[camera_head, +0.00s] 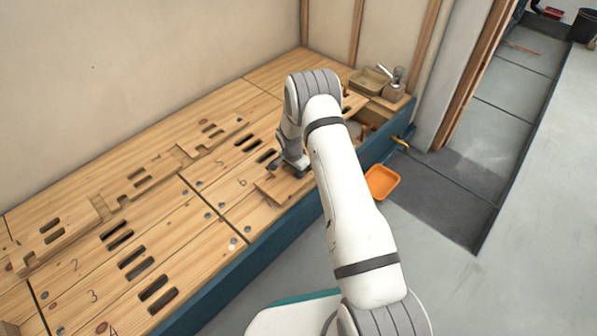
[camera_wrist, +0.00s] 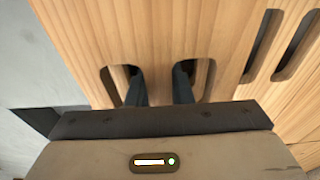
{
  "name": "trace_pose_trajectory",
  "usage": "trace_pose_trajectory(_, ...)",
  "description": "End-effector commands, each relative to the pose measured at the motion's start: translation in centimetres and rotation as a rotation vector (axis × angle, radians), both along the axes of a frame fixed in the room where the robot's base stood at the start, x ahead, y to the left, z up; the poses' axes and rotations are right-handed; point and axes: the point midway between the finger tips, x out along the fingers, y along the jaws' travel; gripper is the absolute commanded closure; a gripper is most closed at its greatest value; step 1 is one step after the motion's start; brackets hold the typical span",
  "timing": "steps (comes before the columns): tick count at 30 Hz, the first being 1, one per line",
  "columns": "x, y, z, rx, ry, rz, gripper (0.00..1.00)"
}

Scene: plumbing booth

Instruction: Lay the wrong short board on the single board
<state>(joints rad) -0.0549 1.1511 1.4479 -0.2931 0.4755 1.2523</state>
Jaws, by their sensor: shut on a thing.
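My gripper (camera_head: 292,168) is low over the right part of the wooden deck. In the wrist view its two fingers (camera_wrist: 160,90) reach down into two slots and are shut on the strip of wood between them. That wood belongs to a short pale board (camera_wrist: 150,30), whose near end also shows under my gripper in the head view (camera_head: 272,193). The board looks roughly flat; whether it touches the boards below, I cannot tell. My arm hides part of it. Which deck board is the single board is not clear from these views.
Slotted boards (camera_head: 75,285), some numbered, cover the bench with its blue front edge (camera_head: 215,275). Notched raised boards (camera_head: 130,190) run along the back. An orange tray (camera_head: 382,182) is right of my arm. A tap and small box (camera_head: 393,88) stand at the far corner.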

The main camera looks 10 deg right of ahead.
Motion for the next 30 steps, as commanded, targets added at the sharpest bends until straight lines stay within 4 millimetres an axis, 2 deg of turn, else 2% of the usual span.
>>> trace_pose_trajectory(11, 0.0, 0.0, -0.1, 0.001, -0.001, 0.0, 1.0)
trace_pose_trajectory(30, 0.0, 0.1, -2.3, 0.0, -0.001, 0.001, 1.0)
